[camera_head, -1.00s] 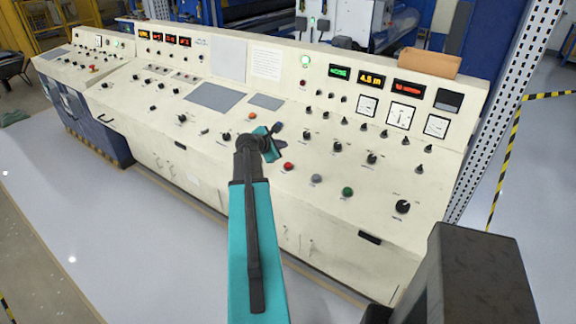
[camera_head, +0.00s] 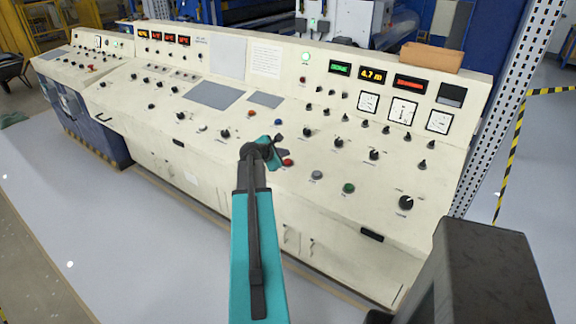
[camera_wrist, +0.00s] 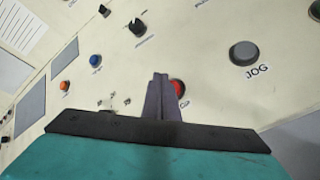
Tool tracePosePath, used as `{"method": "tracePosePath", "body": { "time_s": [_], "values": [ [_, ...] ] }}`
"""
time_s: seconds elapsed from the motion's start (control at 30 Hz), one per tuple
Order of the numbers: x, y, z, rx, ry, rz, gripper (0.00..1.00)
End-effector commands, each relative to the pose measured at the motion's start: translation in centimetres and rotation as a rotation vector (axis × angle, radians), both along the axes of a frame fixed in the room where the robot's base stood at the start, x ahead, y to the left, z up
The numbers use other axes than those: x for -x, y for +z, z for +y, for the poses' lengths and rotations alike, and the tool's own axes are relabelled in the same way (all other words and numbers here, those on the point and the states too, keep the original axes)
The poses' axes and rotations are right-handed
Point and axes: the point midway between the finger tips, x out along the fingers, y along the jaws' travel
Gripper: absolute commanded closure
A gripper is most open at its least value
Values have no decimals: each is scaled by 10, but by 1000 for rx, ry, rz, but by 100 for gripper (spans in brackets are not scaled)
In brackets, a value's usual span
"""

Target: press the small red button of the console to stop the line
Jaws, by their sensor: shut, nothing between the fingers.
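The cream console (camera_head: 215,150) runs across the head view. A red button (camera_head: 288,162) sits on its sloping top, left of a grey button (camera_head: 317,174) and a green button (camera_head: 348,188). My gripper (camera_head: 284,153) is shut and empty, its dark fingers close beside the red button. In the wrist view the red button (camera_wrist: 179,88) shows just right of the shut fingertips (camera_wrist: 160,78), which partly hide it. The grey button, labelled JOG, is farther right (camera_wrist: 243,53). I cannot tell whether the fingers touch the red button.
An orange-red button (camera_head: 251,113) and a blue button (camera_head: 278,121) lie farther back on the console. Several black knobs surround them. A cardboard box (camera_head: 431,56) rests on top. A perforated post (camera_head: 510,110) stands at the right. Clear grey floor lies in front.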

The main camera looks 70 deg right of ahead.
Motion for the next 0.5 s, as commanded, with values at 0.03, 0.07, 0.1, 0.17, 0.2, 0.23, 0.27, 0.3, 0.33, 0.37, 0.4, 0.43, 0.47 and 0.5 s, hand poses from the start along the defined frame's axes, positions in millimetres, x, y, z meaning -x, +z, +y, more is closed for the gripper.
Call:
{"method": "tracePosePath", "body": {
  "time_s": [0.03,0.07,0.1,0.17,0.2,0.23,0.27,0.3,0.33,0.37,0.4,0.43,0.47,0.5],
  "values": [
    [0,-6,-1,0,0,0,100],
    [0,-8,-2,0,0,0,100],
    [1,-10,-2,0,0,0,100],
    [1,-13,-3,0,0,0,100],
    [1,-14,-3,0,0,0,100],
    [1,-15,-4,0,0,0,100],
    [1,-15,-4,0,0,0,100],
    [1,-16,-4,1,1,0,100],
    [1,-16,-4,1,1,0,100],
    [1,-16,-4,1,1,0,100],
    [1,-16,-4,1,1,0,100],
    [1,-16,-4,1,1,0,100],
    [1,-16,-4,1,1,0,100],
    [1,-16,-4,1,1,0,100]
  ]
}}
